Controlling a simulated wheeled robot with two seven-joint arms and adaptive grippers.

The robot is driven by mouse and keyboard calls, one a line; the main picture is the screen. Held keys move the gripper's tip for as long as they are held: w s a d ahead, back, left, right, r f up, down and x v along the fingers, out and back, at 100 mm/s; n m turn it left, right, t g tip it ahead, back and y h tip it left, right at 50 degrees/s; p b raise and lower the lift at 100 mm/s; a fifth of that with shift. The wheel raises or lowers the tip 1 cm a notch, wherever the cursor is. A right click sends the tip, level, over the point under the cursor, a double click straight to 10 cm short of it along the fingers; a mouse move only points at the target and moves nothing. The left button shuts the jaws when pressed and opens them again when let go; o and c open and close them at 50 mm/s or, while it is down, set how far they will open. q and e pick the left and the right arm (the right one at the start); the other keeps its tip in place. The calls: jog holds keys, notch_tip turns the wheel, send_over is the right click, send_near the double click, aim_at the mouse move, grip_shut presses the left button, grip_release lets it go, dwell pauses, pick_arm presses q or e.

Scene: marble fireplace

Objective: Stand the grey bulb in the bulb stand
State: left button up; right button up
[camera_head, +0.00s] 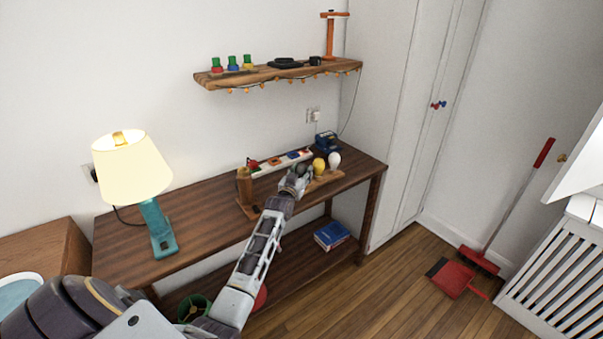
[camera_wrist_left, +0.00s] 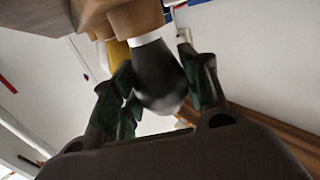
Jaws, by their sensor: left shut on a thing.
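My left gripper (camera_head: 299,178) is over the worktop near the wall, shut on the grey bulb (camera_wrist_left: 155,72). In the left wrist view the dark round part of the bulb is between the fingers (camera_wrist_left: 160,92). Its pale neck (camera_wrist_left: 145,39) points at the wooden bulb stand (camera_wrist_left: 105,18). I cannot tell whether the neck is inside the stand or just short of it. In the head view the stand (camera_head: 326,179) carries a yellow bulb (camera_head: 319,165) and a white bulb (camera_head: 334,160), just right of my gripper. My right gripper is not in view.
The wooden table (camera_head: 195,213) has a lit lamp (camera_head: 155,215) at left. A wooden holder (camera_head: 244,188) stands left of my gripper; a white strip with coloured pieces (camera_head: 273,163) and a blue device (camera_head: 326,142) lie behind. A shelf (camera_head: 280,72) hangs above.

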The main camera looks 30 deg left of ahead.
pick_arm(q)
jog(key=shift+f, duration=0.2)
jog(key=o, duration=1)
jog(key=shift+f, duration=0.1)
jog(key=shift+o, duration=0.2)
jog(key=shift+s+d+f, duration=0.1)
jog(key=shift+s+f, duration=0.05)
jog(key=shift+f, duration=0.05)
jog(key=shift+v, duration=2.95)
jog(key=shift+r+v, duration=0.1)
jog(key=shift+v, duration=0.8)
jog(key=shift+r+v, duration=0.15)
jog(key=shift+v, duration=1.85)
jog(key=shift+r, duration=0.1)
jog(key=shift+s, duration=0.1)
